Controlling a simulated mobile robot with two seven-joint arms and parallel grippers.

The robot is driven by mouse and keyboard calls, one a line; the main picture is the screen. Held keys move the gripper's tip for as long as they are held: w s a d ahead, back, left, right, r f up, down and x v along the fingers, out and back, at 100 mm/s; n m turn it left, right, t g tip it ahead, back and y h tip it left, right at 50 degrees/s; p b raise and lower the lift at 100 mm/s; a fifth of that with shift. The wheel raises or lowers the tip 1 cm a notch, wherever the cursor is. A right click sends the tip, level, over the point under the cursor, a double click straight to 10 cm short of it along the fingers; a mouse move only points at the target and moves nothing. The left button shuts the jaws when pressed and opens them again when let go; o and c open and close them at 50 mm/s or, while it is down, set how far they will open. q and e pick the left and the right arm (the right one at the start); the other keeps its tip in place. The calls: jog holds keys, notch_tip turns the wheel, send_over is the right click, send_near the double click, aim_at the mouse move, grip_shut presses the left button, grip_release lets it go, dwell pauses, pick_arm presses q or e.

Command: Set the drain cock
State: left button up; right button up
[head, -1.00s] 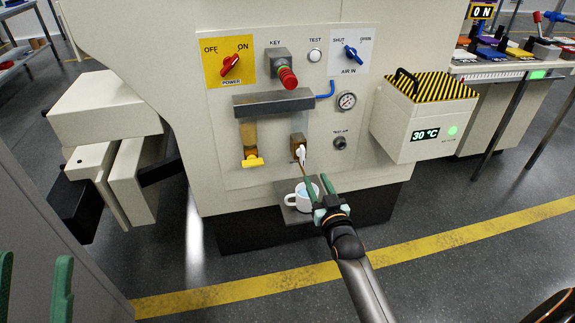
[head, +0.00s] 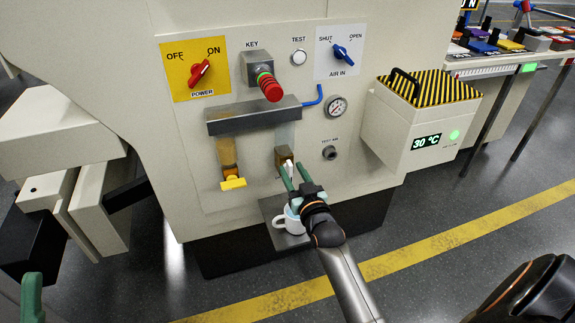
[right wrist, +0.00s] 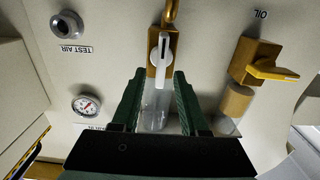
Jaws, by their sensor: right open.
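The drain cock (head: 283,154) is a brass block with a white lever, low on the machine's front panel under a clear bowl. In the right wrist view, where the panel appears upside down, the white lever (right wrist: 161,50) lies along the brass body. My right gripper (head: 291,171) is open, its green fingertips right at the lever. The right wrist view shows the gripper (right wrist: 160,76) with its fingers spread either side of the clear bowl and lever; contact cannot be told. Only one green finger of my left gripper (head: 32,297) shows at the bottom left.
A white mug (head: 288,219) stands on a grey shelf under the cock, partly hidden by my right gripper. A yellow-handled oil cock (head: 232,183) is to the left. A grey bar (head: 253,115) runs above. A pressure gauge (head: 336,106) sits right.

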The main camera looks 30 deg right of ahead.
jog(key=shift+w+d, duration=0.1)
jog(key=shift+w, duration=0.2)
grip_shut()
dwell(0.5)
